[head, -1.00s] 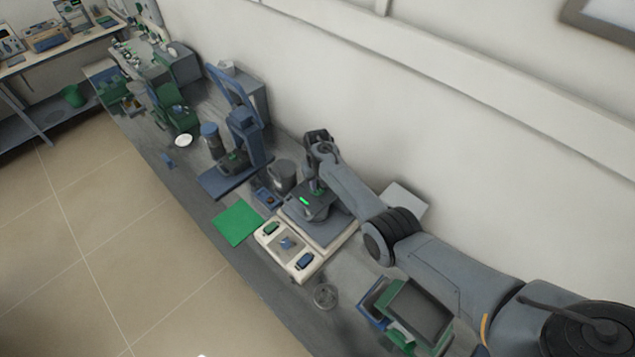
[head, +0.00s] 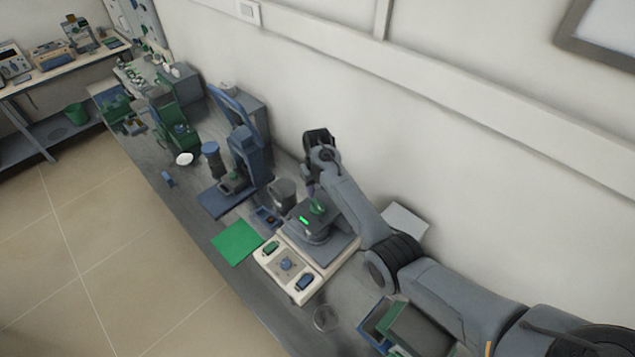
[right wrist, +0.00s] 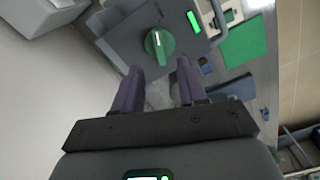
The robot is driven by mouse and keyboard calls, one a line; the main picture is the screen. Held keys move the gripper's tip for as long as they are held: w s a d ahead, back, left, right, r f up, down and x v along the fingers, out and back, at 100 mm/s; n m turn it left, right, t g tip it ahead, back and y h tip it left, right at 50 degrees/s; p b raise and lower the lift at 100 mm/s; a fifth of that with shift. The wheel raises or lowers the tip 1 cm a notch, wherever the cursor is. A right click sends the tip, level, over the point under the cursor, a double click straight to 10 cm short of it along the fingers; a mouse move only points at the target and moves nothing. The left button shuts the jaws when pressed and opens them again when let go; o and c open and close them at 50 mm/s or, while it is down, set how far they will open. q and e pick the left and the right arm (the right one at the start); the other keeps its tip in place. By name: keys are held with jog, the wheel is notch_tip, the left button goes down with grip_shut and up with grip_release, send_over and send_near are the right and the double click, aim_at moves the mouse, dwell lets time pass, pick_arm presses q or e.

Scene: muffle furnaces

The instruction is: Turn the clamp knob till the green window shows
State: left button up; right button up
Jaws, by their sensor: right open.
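The clamp knob (head: 318,206) is green and sits on top of a dark grey clamp block. In the right wrist view the knob (right wrist: 159,45) shows a white pointer line. A bright green bar, the window (head: 304,219), shows on the block beside the knob; it also shows in the right wrist view (right wrist: 194,21). My right gripper (right wrist: 157,76) is open and empty. Its two purple-grey fingers are apart from the knob, which shows beyond their tips. In the head view this gripper (head: 311,189) is partly hidden by its arm. My left gripper is out of view.
The block stands on a cream base unit (head: 297,292) with a front control panel. A green mat (head: 237,243), a grey cup (head: 283,192) and a blue press stand (head: 247,150) are to its left. A glass dish (head: 326,317) lies in front. The wall is close behind.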

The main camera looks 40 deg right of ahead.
jog(key=shift+r, duration=1.6)
jog(key=shift+f, duration=0.1)
jog(key=s+a+f+n+t+h, duration=0.15)
jog(key=s+a+f, duration=0.25)
jog(key=s, duration=0.5)
jog(key=s+a+f+n, duration=0.2)
jog(key=s+a+f, duration=0.3)
jog(key=s, duration=0.4)
jog(key=s+a+r+t+y, duration=0.1)
jog(key=s+a+r, duration=0.2)
jog(key=s, duration=0.6)
jog(key=s+a+r+n+t+p, duration=0.1)
jog(key=s+a+r, duration=0.3)
jog(key=s, duration=0.5)
jog(key=shift+a+y, duration=0.35)
jog(key=shift+a, duration=0.75)
